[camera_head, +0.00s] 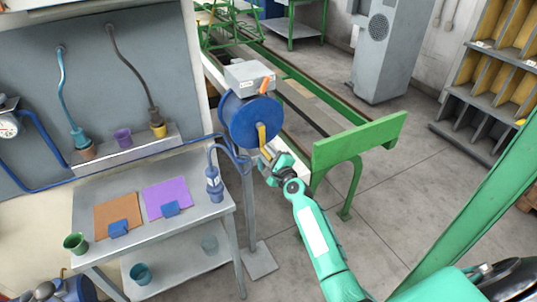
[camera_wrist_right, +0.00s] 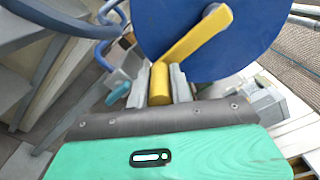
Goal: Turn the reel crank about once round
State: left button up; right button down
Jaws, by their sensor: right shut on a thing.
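The blue reel (camera_head: 252,118) stands on a grey post beside the table in the head view. Its yellow crank arm (camera_head: 262,134) points down from the hub. In the right wrist view the blue reel disc (camera_wrist_right: 222,40) fills the top, and the yellow crank arm (camera_wrist_right: 196,36) slants from the hub down to its handle (camera_wrist_right: 160,84). My right gripper (camera_head: 270,155) is at the crank's lower end. In the wrist view its two grey fingers (camera_wrist_right: 160,88) are shut on the yellow handle from both sides. My left gripper is not in view.
A grey box (camera_head: 249,76) with an orange part sits above the reel. A blue hose runs to a blue bottle-like tool (camera_head: 214,183) on the grey table (camera_head: 190,222). A green rail end (camera_head: 358,142) stands just right of my right gripper. Open floor lies further right.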

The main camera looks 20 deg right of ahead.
jog(key=shift+f, duration=0.1)
jog(key=c, duration=1.3)
grip_release()
jog(key=shift+o, duration=0.2)
jog(key=s+d+b, duration=0.1)
jog(key=s, duration=1.3)
jog(key=shift+b, duration=0.4)
jog(key=shift+w, duration=0.1)
